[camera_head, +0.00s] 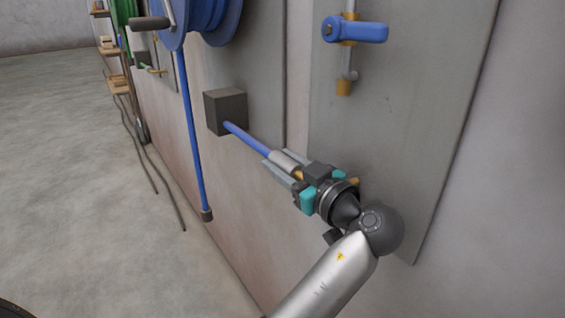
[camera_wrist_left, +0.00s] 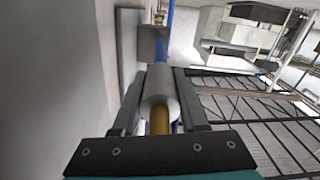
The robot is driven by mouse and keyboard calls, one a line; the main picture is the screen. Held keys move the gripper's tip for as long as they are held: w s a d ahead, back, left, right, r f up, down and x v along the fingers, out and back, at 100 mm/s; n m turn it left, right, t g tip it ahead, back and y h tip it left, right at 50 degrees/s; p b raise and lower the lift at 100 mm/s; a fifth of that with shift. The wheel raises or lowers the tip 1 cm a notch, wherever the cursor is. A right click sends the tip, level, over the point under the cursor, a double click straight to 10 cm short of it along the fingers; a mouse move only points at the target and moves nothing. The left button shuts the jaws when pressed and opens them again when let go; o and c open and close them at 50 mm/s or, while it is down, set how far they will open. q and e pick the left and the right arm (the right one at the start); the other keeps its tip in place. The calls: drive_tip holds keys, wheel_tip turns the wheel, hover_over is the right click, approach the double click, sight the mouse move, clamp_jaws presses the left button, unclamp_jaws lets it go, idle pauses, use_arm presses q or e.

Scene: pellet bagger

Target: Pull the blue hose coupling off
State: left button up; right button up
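The blue hose coupling (camera_head: 284,159) is a grey cylinder on the end of a blue hose (camera_head: 246,138). The hose comes out of a dark square block on the wall. A brass piece (camera_wrist_left: 160,121) shows at the coupling's near end in the left wrist view. My left gripper (camera_head: 279,163) has its fingers along both sides of the coupling (camera_wrist_left: 160,88). In the left wrist view the fingers (camera_wrist_left: 161,90) lie against its sides with no clear gap. The gripper body hides part of the brass beyond. My right gripper is not in view.
The dark block (camera_head: 226,111) sticks out from the wall. A valve with a blue handle (camera_head: 355,31) sits on the grey panel (camera_head: 410,110) at upper right. A blue reel (camera_head: 205,18) and a hanging blue hose (camera_head: 191,130) are at left. The floor at left is open.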

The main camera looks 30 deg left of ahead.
use_arm(q)
clamp_jaws()
idle(0.9)
